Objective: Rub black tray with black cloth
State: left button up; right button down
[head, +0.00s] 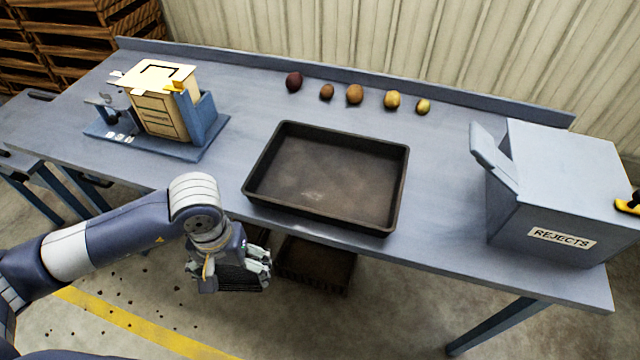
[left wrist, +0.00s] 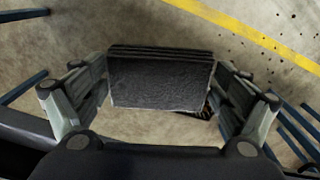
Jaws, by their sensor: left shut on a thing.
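The black tray (head: 325,215) lies on the bench in the middle of the head view. Its inside is empty of objects and shows a dull, dusty patch on the floor. My left gripper (head: 245,272) is in front of the bench edge, below and left of the tray and apart from it. It is shut on the black cloth (left wrist: 160,82), a folded dark pad that spans between the two fingers in the left wrist view. The cloth also shows under the gripper in the head view (head: 238,280). My right gripper is not seen.
Several potatoes (head: 355,94) lie in a row behind the tray. A grey box marked REJECTS (head: 560,195) stands at the right. A blue stand with a cream box (head: 162,110) is at the left. A dark crate (head: 318,262) sits below the bench.

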aim_at(229, 291)
pick_arm(q)
jog(key=s+f, duration=0.2)
jog(key=shift+s+a, duration=0.4)
jog(key=shift+s+a+f, duration=0.1)
jog(key=shift+s+f, duration=0.1)
jog(key=shift+f, duration=0.15)
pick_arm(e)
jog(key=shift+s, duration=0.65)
pick_arm(q)
jog(key=shift+r, duration=0.15)
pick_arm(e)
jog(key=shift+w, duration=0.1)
